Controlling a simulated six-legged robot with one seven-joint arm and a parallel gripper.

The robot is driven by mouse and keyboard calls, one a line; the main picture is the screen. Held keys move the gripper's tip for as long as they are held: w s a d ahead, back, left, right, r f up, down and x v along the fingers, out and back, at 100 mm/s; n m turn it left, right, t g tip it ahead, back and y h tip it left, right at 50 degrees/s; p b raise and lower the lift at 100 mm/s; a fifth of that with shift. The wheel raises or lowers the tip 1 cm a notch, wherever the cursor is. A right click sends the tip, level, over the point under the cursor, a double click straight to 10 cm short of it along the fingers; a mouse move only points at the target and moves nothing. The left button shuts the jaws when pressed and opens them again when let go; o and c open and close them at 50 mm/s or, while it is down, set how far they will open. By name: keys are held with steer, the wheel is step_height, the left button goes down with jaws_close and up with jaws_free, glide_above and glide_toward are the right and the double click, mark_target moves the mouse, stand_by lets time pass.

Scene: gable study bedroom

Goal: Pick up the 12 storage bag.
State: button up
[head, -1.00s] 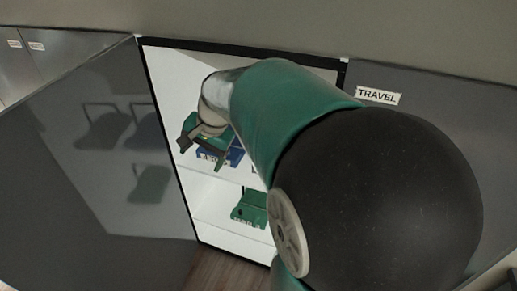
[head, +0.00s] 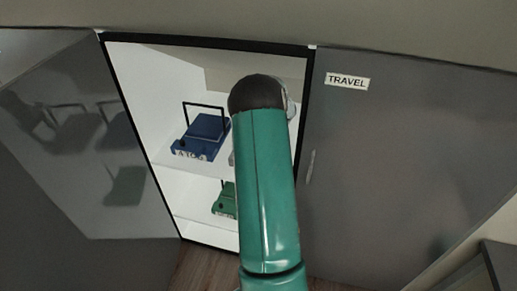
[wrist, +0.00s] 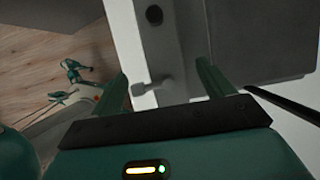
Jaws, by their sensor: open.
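In the head view a blue bag (head: 205,133) with a raised dark handle stands on the upper shelf of an open cabinet. Its front label is too small to read surely. A green bag (head: 224,200) sits on the lower shelf, partly hidden by my arm. I cannot tell which bag is marked 12. My gripper is hidden behind my arm in the head view. In the wrist view my gripper (wrist: 164,82) is open, its two green fingers apart. A grey part like a lever shows between them, and I cannot tell what it belongs to.
The white cabinet shelf (head: 160,155) is framed in black. A grey glossy door (head: 60,170) stands open at left. A grey door labelled TRAVEL (head: 400,150) is at right. Wooden floor (wrist: 30,50) shows in the wrist view.

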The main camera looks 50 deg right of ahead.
steer(key=x, duration=0.6)
steer(key=shift+w+d+f, duration=0.1)
steer(key=shift+w+f, duration=0.2)
steer(key=shift+w, duration=0.15)
steer(key=c, duration=1.3)
steer(key=shift+r, duration=0.1)
steer(key=shift+c, duration=1.3)
steer(key=shift+r, duration=0.1)
